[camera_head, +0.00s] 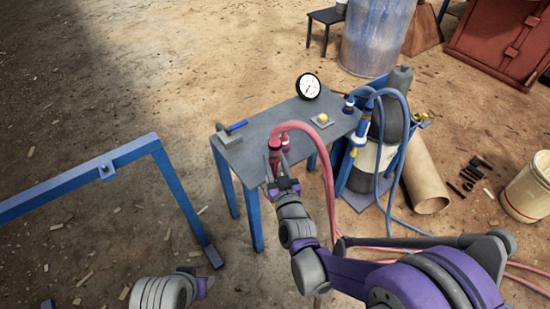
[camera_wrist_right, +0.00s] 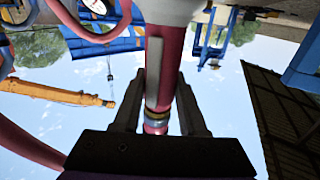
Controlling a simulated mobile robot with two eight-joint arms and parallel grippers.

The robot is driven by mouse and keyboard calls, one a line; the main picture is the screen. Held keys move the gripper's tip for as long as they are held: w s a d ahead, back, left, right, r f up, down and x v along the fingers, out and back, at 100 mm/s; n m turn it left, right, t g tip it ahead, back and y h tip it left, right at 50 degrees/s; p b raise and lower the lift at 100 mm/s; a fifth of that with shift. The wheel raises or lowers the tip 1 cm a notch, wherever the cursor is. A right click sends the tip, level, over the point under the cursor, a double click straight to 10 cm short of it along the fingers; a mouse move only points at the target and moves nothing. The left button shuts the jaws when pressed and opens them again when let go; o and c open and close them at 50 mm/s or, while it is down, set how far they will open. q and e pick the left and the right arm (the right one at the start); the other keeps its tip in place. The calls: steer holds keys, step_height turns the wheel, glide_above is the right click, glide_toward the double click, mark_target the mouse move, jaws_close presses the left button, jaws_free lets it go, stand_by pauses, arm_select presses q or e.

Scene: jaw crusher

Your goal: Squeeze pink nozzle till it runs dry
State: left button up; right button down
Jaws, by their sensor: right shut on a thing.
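The pink nozzle (camera_head: 275,150) stands at the front edge of the grey table, with a pink hose curving from its top. My right gripper (camera_head: 281,181) reaches it from below and is shut on it. In the right wrist view the pink nozzle (camera_wrist_right: 170,65) runs between the two fingers (camera_wrist_right: 160,105), with a grey lever along its side and a metal ring lower down. No liquid can be made out at the nozzle. Part of my left arm shows at the bottom edge of the head view, but its jaws do not show.
A blue frame (camera_head: 80,183) stands left, with bare ground between.

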mark_target(275, 175)
steer(key=shift+f+b, duration=2.2)
steer(key=shift+f, duration=0.8)
steer(key=shift+c, duration=1.9)
jaws_free()
steer(key=p+v, duration=0.1)
steer(key=v, duration=1)
steer(key=shift+w, duration=0.1)
